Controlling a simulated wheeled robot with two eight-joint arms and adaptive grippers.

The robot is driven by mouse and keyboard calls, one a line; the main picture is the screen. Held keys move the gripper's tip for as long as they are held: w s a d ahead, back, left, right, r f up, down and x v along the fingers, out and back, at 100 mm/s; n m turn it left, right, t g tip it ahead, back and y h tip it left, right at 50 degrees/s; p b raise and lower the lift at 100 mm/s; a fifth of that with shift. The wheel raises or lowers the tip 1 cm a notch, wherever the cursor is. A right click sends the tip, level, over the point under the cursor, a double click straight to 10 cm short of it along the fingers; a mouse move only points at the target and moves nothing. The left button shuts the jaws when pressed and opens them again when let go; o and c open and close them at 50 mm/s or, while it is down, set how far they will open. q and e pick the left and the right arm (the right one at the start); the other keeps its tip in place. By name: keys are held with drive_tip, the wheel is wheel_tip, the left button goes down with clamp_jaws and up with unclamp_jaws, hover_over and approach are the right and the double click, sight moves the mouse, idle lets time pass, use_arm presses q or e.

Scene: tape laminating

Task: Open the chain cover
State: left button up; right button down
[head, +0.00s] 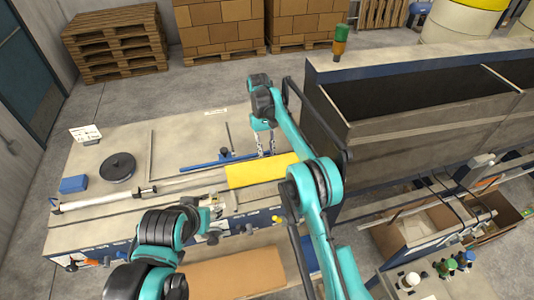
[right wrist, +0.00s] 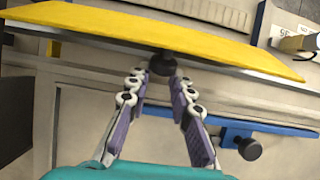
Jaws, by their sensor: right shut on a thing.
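The chain cover (head: 262,171) is a long yellow panel on the machine table in the head view. It also spans the top of the right wrist view (right wrist: 190,40), with a dark round knob (right wrist: 163,63) at its near edge. My right gripper (head: 265,150) reaches down at the cover's far edge. In the right wrist view its fingertips (right wrist: 158,82) are closed in on the knob, with a gap showing between the fingers behind it. My left gripper (head: 214,220) is low over the table's front edge, apart from the cover; its jaws are too small to read.
A blue bar with a dark knob (right wrist: 249,149) lies beside the cover. A black disc (head: 118,167), a blue block (head: 74,184) and a white roller (head: 100,201) are on the left of the table. A large dark bin (head: 420,100) stands close on the right.

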drive_tip(key=shift+r, duration=0.1)
drive_tip(key=c, duration=1.3)
unclamp_jaws()
drive_tip(key=shift+s, duration=0.1)
wheel_tip(320, 180, up, 10)
drive_tip(key=shift+r, duration=0.1)
